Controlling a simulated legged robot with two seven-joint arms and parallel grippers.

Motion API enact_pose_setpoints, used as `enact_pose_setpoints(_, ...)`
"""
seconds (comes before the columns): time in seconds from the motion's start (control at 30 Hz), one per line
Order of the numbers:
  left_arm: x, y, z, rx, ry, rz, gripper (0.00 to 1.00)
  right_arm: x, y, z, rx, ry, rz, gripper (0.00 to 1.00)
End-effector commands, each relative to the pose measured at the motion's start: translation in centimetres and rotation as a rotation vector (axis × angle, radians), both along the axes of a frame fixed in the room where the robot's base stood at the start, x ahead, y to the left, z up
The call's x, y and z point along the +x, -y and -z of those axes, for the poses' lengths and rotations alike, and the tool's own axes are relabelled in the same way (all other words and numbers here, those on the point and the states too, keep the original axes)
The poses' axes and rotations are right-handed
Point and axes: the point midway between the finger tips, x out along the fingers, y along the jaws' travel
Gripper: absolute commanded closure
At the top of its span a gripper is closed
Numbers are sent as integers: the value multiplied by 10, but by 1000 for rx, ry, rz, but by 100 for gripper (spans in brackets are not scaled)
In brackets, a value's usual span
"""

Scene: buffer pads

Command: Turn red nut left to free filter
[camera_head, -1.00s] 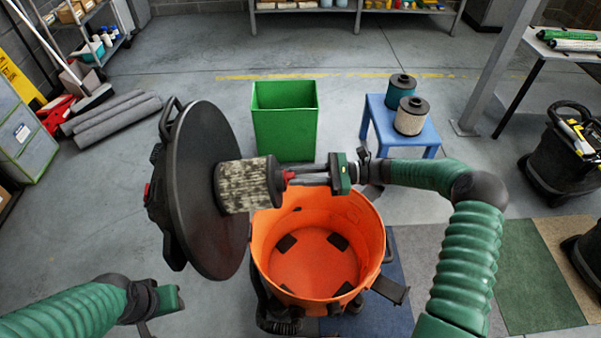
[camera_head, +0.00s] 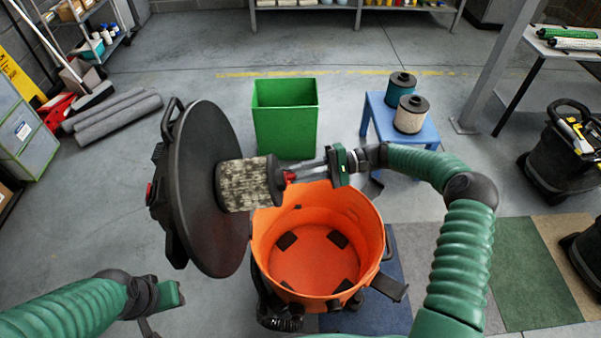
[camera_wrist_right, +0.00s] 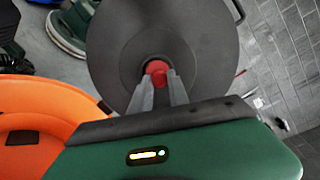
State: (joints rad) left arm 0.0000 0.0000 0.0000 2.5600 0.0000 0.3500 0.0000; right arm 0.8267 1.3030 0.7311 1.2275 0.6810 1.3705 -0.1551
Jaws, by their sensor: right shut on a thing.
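The dirty grey filter (camera_head: 246,184) sits on the inner face of the black vacuum lid (camera_head: 207,190), which is held on edge above the bucket's left side. The red nut (camera_head: 289,177) is at the filter's right end. My right gripper (camera_head: 296,176) is shut on the red nut, coming from the right. In the right wrist view the red nut (camera_wrist_right: 156,70) sits between the two grey fingertips, in front of the round dark filter end. My left gripper (camera_head: 160,312) is low at the left, away from the lid; its fingers are mostly hidden.
The open orange bucket (camera_head: 262,250) stands below the filter. A green bin (camera_head: 285,115) is behind it. A blue stool (camera_head: 380,118) carries a teal filter (camera_head: 402,84) and a cream filter (camera_head: 409,115). Rolled grey mats (camera_head: 115,112) lie at left.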

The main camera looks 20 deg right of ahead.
Motion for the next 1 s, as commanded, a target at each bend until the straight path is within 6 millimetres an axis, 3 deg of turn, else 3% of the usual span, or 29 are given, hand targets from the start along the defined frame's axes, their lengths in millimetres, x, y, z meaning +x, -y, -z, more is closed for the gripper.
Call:
enact_pose_setpoints(0.4,0,0,0,0,0,0,64,-1,0,2,-53,168,-32,100)
enact_pose_setpoints(0.93,0,0,0,0,0,0,64,-1,0,3,-60,186,-38,100)
enact_pose_setpoints(0.97,0,0,0,0,0,0,64,-1,0,3,-60,186,-38,75)
enact_pose_setpoints(1.0,0,0,0,0,0,0,64,-1,0,3,-60,186,-38,70)
